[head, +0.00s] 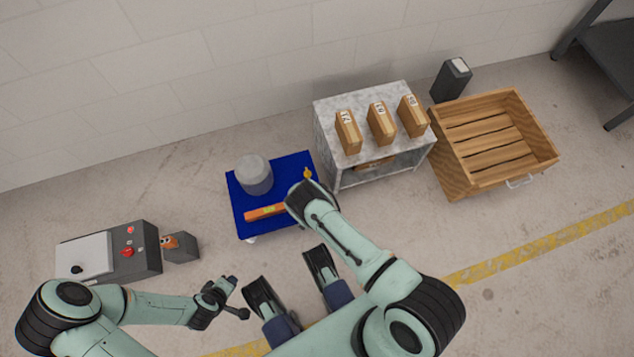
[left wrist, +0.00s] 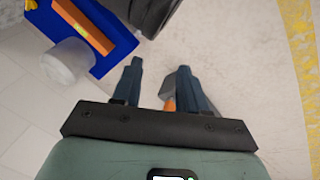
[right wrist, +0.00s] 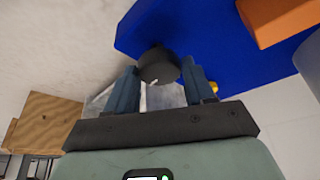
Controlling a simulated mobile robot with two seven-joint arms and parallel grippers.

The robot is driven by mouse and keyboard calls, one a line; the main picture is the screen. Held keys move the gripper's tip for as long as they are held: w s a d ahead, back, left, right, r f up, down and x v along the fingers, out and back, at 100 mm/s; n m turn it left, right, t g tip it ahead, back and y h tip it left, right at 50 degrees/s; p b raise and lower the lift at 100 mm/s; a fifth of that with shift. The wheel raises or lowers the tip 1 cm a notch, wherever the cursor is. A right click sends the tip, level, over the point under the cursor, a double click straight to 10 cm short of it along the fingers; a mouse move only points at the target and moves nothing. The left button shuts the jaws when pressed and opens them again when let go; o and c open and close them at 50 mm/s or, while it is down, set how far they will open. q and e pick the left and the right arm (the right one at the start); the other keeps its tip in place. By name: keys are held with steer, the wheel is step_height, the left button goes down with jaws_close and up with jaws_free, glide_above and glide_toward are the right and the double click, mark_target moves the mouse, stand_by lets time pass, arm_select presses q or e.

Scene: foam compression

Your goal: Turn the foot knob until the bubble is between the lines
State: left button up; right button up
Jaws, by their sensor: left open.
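The blue platform (head: 240,218) carries a grey cylinder (head: 255,173) and an orange spirit level (head: 252,215). The level also shows in the left wrist view (left wrist: 76,18). Its yellow-green vial (left wrist: 98,38) is too small to read the bubble or lines. In the right wrist view, the dark round foot knob (right wrist: 158,68) is under the blue platform, between my right gripper's fingers (right wrist: 160,78), which appear to touch both sides. The head view shows my right arm over the platform's right edge, hiding the knob. My left gripper (head: 236,298) is open and empty, away from the platform.
A grey control box (head: 140,252) and a small dark box with an orange item (head: 181,246) stand at left. A marble-topped stand (head: 333,112) with several wooden blocks and a wooden crate (head: 452,165) stand at right.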

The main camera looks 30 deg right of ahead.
steer(key=c, duration=0.5)
